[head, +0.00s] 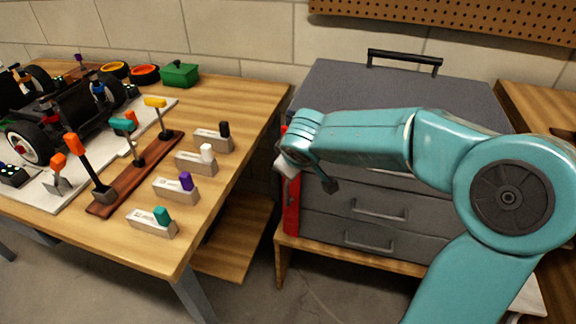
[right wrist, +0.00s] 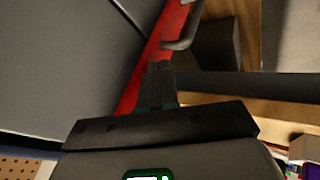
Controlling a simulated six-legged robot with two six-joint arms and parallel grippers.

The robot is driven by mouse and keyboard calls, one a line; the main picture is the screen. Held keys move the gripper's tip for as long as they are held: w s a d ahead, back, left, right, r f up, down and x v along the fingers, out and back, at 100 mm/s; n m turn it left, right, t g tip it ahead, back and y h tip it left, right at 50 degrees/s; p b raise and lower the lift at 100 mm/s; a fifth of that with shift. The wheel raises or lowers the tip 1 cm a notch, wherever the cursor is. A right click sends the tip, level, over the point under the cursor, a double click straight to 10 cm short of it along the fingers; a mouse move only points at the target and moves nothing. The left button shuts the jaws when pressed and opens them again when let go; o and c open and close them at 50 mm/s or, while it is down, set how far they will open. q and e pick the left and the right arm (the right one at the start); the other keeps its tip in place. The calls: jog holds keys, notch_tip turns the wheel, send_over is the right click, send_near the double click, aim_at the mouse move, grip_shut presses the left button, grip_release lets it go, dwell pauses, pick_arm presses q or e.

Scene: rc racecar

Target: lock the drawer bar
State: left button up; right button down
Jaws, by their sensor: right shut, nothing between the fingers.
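The grey drawer chest (head: 345,85) stands right of the workbench in the head view. The red drawer bar (head: 291,208) runs upright along the left edge of its front; its upper part is largely hidden by my right wrist. In the right wrist view the red bar (right wrist: 168,32) passes behind my right gripper (right wrist: 160,68). The gripper is shut and empty, its fingertips close over the bar beside a dark bent handle (right wrist: 184,32). I cannot tell whether they touch. My left gripper is out of view.
Drawer handles (head: 378,211) stick out from the chest front. The workbench (head: 245,100) at left holds a model car (head: 70,105), a rack of coloured-handled tools (head: 130,175) and several labelled blocks (head: 176,190). A gap lies between bench and chest.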

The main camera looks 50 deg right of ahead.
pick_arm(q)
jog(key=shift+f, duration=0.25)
pick_arm(e)
jog(key=shift+s+d+r, duration=0.1)
jog(key=shift+d, duration=0.4)
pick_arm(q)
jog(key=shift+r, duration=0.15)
pick_arm(e)
jog(key=shift+r, duration=0.15)
